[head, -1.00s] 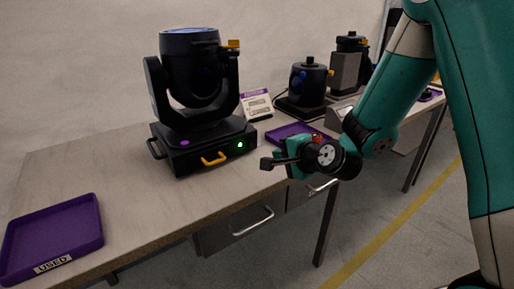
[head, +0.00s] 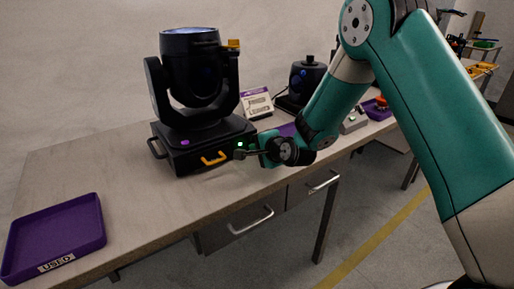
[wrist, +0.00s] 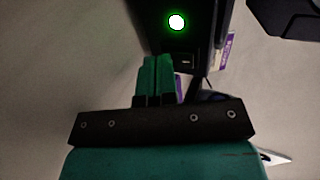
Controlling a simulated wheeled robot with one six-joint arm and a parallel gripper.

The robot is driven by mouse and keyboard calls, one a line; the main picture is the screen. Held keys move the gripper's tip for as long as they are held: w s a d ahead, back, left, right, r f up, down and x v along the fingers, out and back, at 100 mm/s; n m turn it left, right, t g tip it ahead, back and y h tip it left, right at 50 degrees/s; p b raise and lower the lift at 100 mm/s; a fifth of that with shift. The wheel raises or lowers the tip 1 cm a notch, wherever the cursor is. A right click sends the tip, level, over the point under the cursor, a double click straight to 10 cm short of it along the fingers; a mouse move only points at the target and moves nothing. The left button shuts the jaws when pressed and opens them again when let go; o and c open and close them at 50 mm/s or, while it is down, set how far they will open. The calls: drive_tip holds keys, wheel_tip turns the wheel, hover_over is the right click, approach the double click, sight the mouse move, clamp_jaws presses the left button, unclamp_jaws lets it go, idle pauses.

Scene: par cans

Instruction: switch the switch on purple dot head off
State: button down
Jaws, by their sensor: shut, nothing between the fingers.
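The purple dot head is a black moving-head light (head: 192,85) on a black base, with a purple dot (head: 185,142) on the base's front. A green light glows on the base's right part (head: 240,145); the wrist view shows it as a bright white-green light (wrist: 176,22). Just below that light in the wrist view is a small dark switch (wrist: 186,62) with a pale mark. My gripper (head: 240,154) is shut and empty, its tips close to the base's front right corner. In the wrist view the shut fingers (wrist: 157,75) point at the base, just left of the switch. I cannot tell whether they touch.
A purple tray marked USED (head: 60,262) lies at the table's left. A small white panel (head: 256,102) and another black device (head: 305,80) stand behind. The table between tray and light is clear.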

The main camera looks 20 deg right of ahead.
drive_tip(key=shift+w+f+b, duration=0.1)
drive_tip(key=shift+f+b, duration=0.15)
drive_tip(key=shift+b, duration=0.35)
drive_tip(key=shift+w+t+b, duration=0.15)
drive_tip(key=shift+t+b, duration=0.25)
drive_tip(key=shift+b, duration=0.1)
drive_tip(key=shift+r+p, duration=0.25)
drive_tip(key=shift+p, duration=0.1)
drive_tip(key=shift+r, duration=0.1)
drive_tip(key=shift+r+p, duration=0.65)
drive_tip(key=shift+r, duration=0.1)
